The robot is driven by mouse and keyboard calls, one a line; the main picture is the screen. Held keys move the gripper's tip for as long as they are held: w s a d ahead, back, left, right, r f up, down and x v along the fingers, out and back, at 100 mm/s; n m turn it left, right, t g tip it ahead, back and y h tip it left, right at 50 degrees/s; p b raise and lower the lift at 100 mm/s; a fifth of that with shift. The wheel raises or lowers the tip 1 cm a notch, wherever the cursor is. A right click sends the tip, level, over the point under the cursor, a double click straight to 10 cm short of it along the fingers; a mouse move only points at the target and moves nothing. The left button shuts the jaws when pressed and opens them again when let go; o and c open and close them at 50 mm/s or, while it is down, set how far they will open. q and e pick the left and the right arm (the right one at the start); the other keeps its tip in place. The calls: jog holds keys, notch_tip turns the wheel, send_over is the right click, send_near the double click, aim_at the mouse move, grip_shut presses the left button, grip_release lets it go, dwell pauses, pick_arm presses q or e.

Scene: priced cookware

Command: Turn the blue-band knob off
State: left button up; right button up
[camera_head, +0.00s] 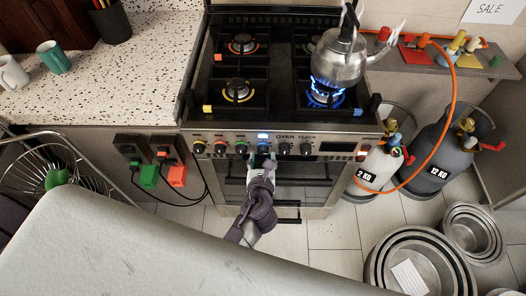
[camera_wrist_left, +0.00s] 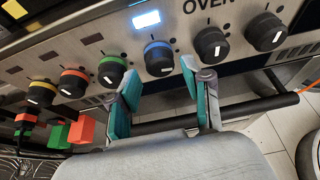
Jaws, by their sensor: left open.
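The blue-band knob (camera_wrist_left: 158,58) is a black knob with a blue ring on the oven's front panel, fourth from the left. In the head view the blue-band knob (camera_head: 262,148) is partly hidden by my left gripper (camera_head: 262,162). In the left wrist view my left gripper (camera_wrist_left: 160,73) is open, its teal-padded fingers apart just below and to either side of the knob. I cannot tell whether they touch it. A blue flame (camera_head: 325,96) burns on the front right burner, under a steel kettle (camera_head: 338,60). My right gripper is not in view.
Green (camera_wrist_left: 111,71), orange (camera_wrist_left: 74,82) and yellow (camera_wrist_left: 41,92) banded knobs sit left of the blue one; plain black knobs (camera_wrist_left: 211,44) sit right. The oven handle bar (camera_wrist_left: 240,108) runs below. Gas cylinders (camera_head: 378,165) and an orange hose (camera_head: 447,110) stand right of the stove.

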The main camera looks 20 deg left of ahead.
aim_at(263, 153)
pick_arm(q)
jog(key=shift+x, duration=1.75)
jog(key=c, duration=0.9)
jog(key=shift+o, duration=0.2)
